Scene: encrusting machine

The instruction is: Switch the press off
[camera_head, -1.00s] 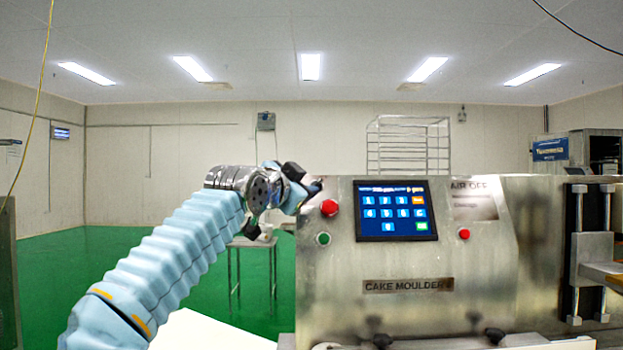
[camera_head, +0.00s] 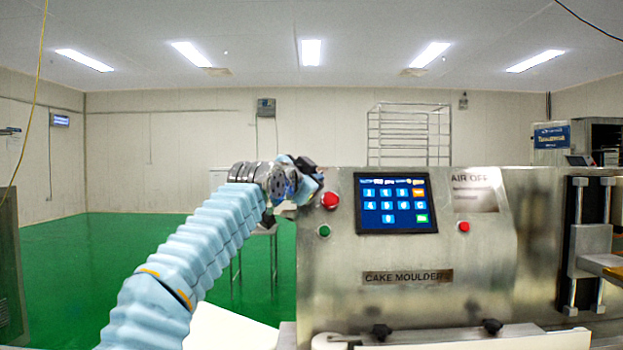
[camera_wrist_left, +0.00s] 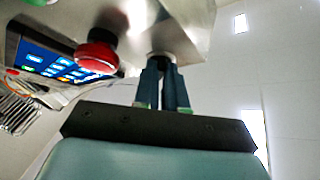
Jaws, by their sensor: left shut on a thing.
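The press is a steel machine (camera_head: 480,300) labelled "CAKE MOULDER", with its front panel facing me. A red mushroom button (camera_head: 330,200) sits at the panel's upper left corner; it also shows in the left wrist view (camera_wrist_left: 97,52). My left gripper (camera_head: 312,189) is at that corner, just up and left of the red button. In the left wrist view its two fingers (camera_wrist_left: 163,85) are close together on a small dark switch knob with a round metal base (camera_wrist_left: 161,57), beside the red button. The fingers hide most of the knob. My right gripper is not in view.
The lit touch screen (camera_head: 396,203) is right of the red button. A green button (camera_head: 324,231) is below it, and a smaller red button (camera_head: 464,227) is right of the screen. A wire rack (camera_head: 410,135) stands behind the machine. Green floor (camera_head: 110,260) is open at left.

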